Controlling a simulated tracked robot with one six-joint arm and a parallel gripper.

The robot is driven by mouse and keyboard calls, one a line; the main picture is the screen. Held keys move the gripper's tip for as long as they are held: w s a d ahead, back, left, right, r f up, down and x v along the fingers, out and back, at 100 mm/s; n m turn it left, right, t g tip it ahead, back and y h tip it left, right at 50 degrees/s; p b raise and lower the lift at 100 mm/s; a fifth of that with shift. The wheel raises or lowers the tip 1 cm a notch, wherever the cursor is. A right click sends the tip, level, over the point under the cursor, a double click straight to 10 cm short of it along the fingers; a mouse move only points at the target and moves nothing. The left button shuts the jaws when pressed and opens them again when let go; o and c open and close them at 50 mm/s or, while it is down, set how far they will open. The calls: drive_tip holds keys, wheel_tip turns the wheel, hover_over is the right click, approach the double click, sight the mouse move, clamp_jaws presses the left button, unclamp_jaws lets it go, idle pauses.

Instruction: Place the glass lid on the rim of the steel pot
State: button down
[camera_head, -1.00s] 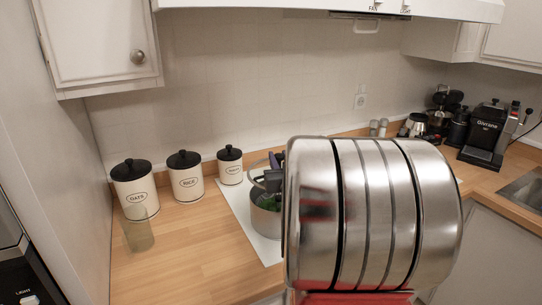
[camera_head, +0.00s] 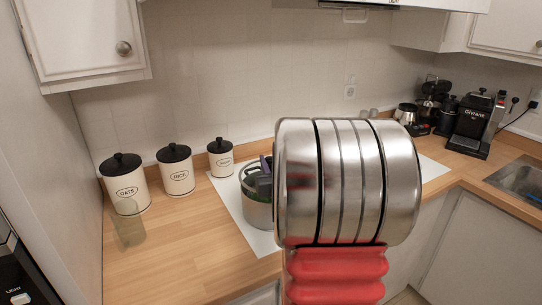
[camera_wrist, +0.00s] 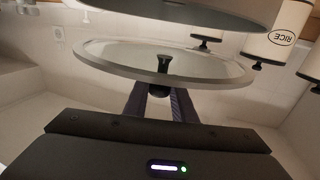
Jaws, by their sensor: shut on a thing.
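The steel pot (camera_head: 258,214) stands on a white mat on the counter, partly hidden behind my arm. In the wrist view a steel rim (camera_wrist: 185,18), apparently the pot's, crosses the top. The glass lid (camera_wrist: 105,55) has a grey rim and a dark knob, and spans the middle of the wrist view. My gripper (camera_wrist: 158,93) is shut on the lid's knob. A gap shows between the lid and the steel rim, and the lid looks slightly tilted against it. In the head view the lid is hard to make out, near the pot's top.
White canisters with black lids, OATS (camera_head: 125,185), RICE (camera_head: 176,171) and a smaller one (camera_head: 221,158), stand left of the pot. A clear glass (camera_head: 129,228) stands in front of OATS. A coffee machine (camera_head: 474,125) stands at the right. The front left counter is clear.

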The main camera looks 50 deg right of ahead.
drive_tip(key=shift+f, duration=1.35)
drive_tip(key=shift+f, duration=0.5)
drive_tip(key=c, duration=1.4)
unclamp_jaws()
drive_tip(key=shift+a, duration=0.1)
